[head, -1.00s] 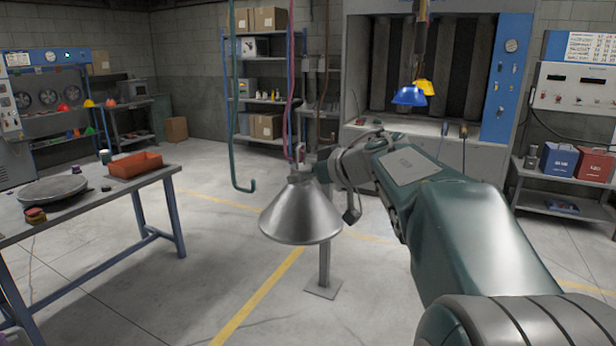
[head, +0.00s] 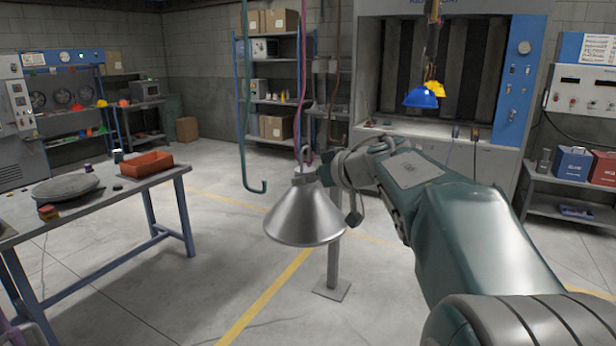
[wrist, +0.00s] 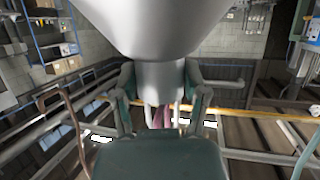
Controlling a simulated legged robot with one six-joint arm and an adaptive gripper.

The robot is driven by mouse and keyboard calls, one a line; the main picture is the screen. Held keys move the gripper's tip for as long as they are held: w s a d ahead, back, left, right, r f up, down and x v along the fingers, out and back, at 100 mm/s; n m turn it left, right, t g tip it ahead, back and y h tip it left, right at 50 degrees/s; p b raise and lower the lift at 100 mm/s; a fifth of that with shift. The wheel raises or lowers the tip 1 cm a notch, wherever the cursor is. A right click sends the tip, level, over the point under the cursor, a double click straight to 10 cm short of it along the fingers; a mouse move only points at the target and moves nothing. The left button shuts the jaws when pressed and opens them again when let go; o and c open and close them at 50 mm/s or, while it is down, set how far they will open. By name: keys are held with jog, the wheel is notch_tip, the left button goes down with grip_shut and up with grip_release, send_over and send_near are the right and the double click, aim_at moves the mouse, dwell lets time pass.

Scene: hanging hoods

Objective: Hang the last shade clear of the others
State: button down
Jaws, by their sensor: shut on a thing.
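The silver cone-shaped metal shade (head: 304,218) hangs wide end down in the head view, with a small hook or loop on its top. My gripper (head: 312,174) is shut on its neck. In the wrist view my gripper (wrist: 160,84) has one finger on each side of the neck, and the shade (wrist: 150,22) fills the top middle. A blue shade (head: 420,99) and a yellow shade (head: 437,89) hang close together before the grey booth at the back right. What they hang from is only partly visible.
A teal hanging line with a hooked end (head: 255,187) is left of the held shade. A pink line (head: 303,80) hangs behind it. A grey post (head: 333,265) stands on the floor behind. A workbench (head: 110,196) with an orange tray (head: 147,164) is at left.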

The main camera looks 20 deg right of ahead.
jog(key=shift+f, duration=1.1)
dwell(0.3)
jog(key=shift+c, duration=0.2)
grip_release()
jog(key=v, duration=1.2)
